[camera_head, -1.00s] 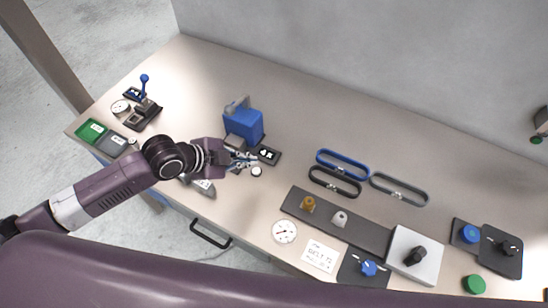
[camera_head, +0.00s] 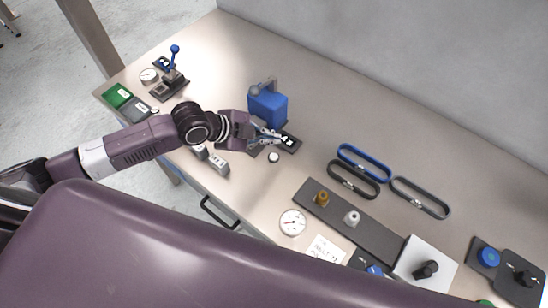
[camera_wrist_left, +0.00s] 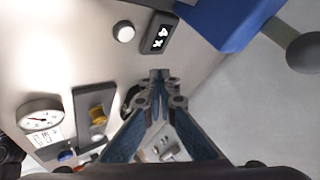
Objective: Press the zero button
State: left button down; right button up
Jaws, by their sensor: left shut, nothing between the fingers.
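A small round white button (camera_head: 273,157) sits on the bench in front of a black display (camera_head: 290,142) with white characters. I cannot read any label on the button. In the left wrist view the button (camera_wrist_left: 124,31) and the display (camera_wrist_left: 160,38) lie beyond my fingertips, towards the top. A blue weigher body (camera_head: 268,110) stands behind them. My left gripper (camera_head: 277,138) is shut and empty. Its blue fingers meet at the tips (camera_wrist_left: 161,75) in the wrist view, apart from the button in that picture. My right gripper is not in view.
A dark strip (camera_head: 375,233) with brass and white knobs, a dial gauge (camera_head: 292,222) and belt loops (camera_head: 418,197) lie to the right. A blue-knobbed lever device (camera_head: 172,76) and a green tray (camera_head: 117,95) stand at the left. Bench behind the weigher is clear.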

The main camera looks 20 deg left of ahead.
pick_arm(q)
jog(key=b, duration=0.4)
send_over(272, 157)
notch_tip(272, 157, down, 5)
jog(key=shift+s+f, duration=0.1)
jog(key=shift+f+b, duration=0.3)
jog(key=shift+f, duration=0.35)
jog(key=shift+f, duration=0.15)
dwell(0.4)
jog(key=shift+f, duration=0.3)
